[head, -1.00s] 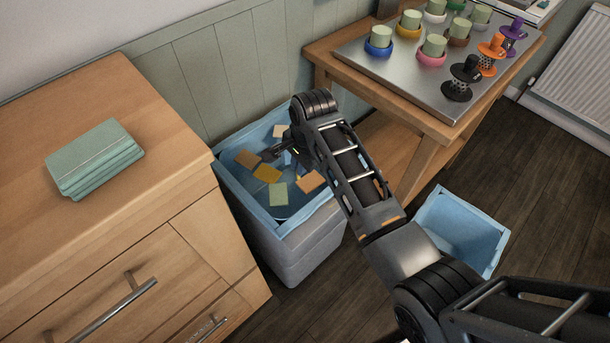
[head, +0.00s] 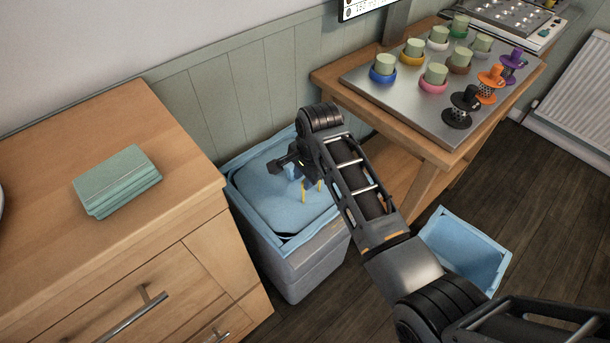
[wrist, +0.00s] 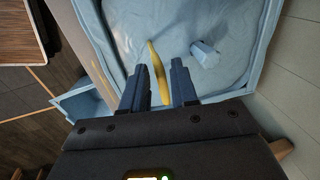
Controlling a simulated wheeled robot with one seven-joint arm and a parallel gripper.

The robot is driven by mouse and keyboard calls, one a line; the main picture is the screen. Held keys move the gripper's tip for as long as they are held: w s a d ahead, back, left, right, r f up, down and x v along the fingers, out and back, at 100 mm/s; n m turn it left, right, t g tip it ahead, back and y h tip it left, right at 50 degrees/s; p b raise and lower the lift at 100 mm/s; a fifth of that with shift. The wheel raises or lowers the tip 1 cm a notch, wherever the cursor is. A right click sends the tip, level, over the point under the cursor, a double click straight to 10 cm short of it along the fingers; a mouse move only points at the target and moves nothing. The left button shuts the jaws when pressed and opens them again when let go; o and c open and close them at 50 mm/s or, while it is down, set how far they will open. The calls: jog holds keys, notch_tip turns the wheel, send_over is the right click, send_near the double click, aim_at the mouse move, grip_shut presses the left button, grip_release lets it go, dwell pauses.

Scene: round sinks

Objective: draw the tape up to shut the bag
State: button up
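The blue bag (head: 262,190) lines a grey bin (head: 305,268) beside the wooden drawers. Its film now spreads across the mouth, and no loose contents show. The yellow tape (wrist: 158,72) stands up as a thin curved strip in the wrist view. In the head view, two short yellow strips (head: 304,192) show below my gripper (head: 303,172). In the wrist view my gripper (wrist: 157,82) has its two dark blue fingers apart, with the tape between them and gaps on both sides. A small pale blue tab (wrist: 205,54) sticks up to the right of the tape.
A green stack of cloths (head: 117,180) lies on the drawers (head: 60,235). A wooden table (head: 425,140) with a metal tray (head: 410,100) of coloured stoppers stands at right. A second blue-lined bin (head: 465,250) is on the floor below it.

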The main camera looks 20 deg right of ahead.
jog(key=shift+o, duration=0.8)
notch_tip(320, 180, up, 8)
jog(key=s, duration=0.1)
jog(key=shift+s+d+f, duration=0.15)
jog(key=shift+s+d, duration=0.05)
jog(key=shift+s, duration=0.05)
